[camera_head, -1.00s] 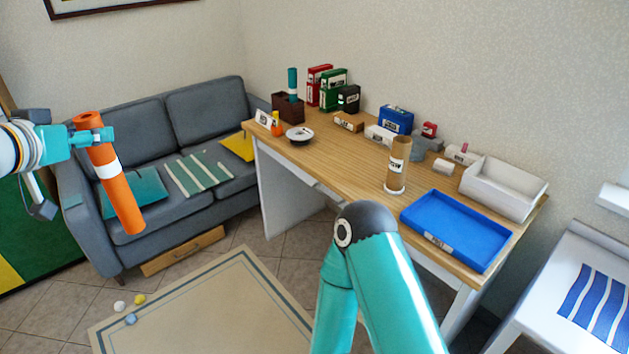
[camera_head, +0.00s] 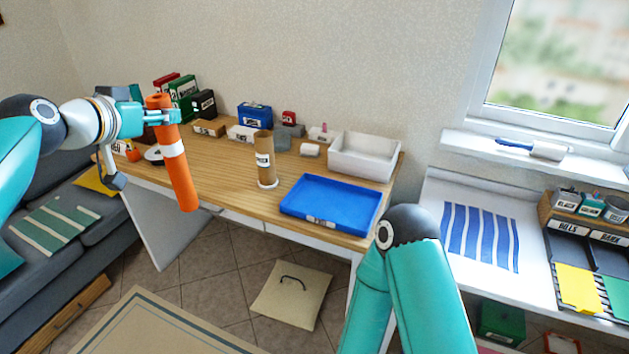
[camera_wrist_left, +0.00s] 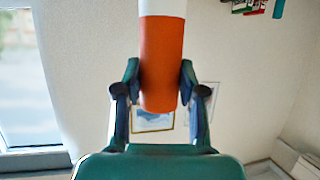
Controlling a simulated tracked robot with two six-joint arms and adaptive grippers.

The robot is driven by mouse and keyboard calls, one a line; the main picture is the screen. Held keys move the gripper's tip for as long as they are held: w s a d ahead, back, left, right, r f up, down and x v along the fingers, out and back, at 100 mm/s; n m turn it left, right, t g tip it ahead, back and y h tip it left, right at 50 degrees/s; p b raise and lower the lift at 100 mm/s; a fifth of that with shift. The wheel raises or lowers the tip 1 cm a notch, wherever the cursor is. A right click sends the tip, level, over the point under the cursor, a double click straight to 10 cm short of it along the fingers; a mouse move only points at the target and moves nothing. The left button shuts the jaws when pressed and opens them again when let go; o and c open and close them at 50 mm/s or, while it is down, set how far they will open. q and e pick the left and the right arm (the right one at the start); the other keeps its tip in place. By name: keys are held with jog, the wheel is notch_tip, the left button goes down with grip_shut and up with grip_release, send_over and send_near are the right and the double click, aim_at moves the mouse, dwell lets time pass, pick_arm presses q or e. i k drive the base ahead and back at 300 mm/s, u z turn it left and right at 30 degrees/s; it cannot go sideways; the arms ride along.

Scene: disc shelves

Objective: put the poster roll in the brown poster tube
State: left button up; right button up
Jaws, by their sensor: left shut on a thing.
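The orange poster roll (camera_head: 181,173) with a white band is held by my left gripper (camera_head: 162,117), which is shut on its upper part. The roll hangs slightly tilted in the air, in front of the desk's left part in the head view. In the left wrist view the roll (camera_wrist_left: 162,60) sits between the two fingers (camera_wrist_left: 160,85). The brown poster tube (camera_head: 265,168), with a white label and a pale base, stands upright on the desk. It is to the right of the roll and apart from it. My right gripper is not in view.
On the desk (camera_head: 225,179), a blue tray (camera_head: 330,204) is right of the tube and a white bin (camera_head: 366,157) stands behind the tray. Several boxes, including a blue one (camera_head: 254,115), line the back. A sofa (camera_head: 60,240) is at left, a white table (camera_head: 440,190) at right.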

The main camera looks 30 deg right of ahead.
aim_at(269, 180)
jog(key=z, duration=0.5)
jog(key=i, duration=1.05)
jog(key=u, duration=0.1)
jog(key=k, duration=0.95)
jog(key=z, duration=0.15)
jog(key=i, duration=0.95)
jog(key=u, duration=0.05)
